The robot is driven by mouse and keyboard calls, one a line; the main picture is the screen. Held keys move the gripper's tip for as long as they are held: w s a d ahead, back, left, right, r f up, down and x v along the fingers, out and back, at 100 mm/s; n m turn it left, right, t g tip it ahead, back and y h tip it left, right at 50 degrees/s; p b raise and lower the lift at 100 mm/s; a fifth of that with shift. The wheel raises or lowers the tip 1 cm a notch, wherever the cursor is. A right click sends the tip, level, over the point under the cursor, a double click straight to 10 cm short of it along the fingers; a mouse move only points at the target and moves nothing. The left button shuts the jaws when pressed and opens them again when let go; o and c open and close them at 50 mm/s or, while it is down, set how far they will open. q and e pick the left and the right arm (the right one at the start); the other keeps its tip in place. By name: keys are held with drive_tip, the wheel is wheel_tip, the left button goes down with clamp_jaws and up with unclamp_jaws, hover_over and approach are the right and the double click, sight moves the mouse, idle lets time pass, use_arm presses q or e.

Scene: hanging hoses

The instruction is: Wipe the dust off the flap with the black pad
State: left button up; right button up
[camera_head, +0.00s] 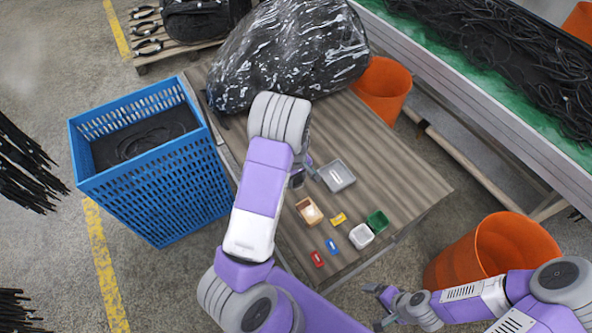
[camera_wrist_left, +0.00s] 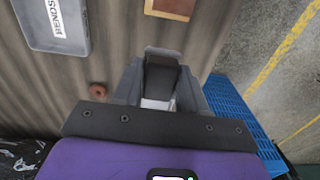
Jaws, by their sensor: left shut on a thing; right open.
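My left gripper (camera_head: 300,178) is over the wooden table, beside the grey tray, and partly hidden by my own arm in the head view. In the left wrist view my left gripper (camera_wrist_left: 160,82) is shut on a dark block that looks like the black pad (camera_wrist_left: 162,72). A small white patch shows below it between the fingers. My right gripper (camera_head: 376,306) is open and empty, low in front of the table's right side. I cannot make out the flap or any dust in either view.
On the table (camera_head: 400,180) are a labelled grey tray (camera_head: 337,176), a wooden box (camera_head: 309,212), green and white bins, and small coloured pieces. A black plastic-wrapped bundle (camera_head: 290,50) covers the back. A blue crate (camera_head: 165,190) stands left; orange buckets (camera_head: 490,250) stand right.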

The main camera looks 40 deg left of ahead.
use_arm(q)
drive_tip(key=shift+r+p, duration=1)
drive_tip(key=shift+r, duration=0.5)
drive_tip(key=shift+d, duration=0.1)
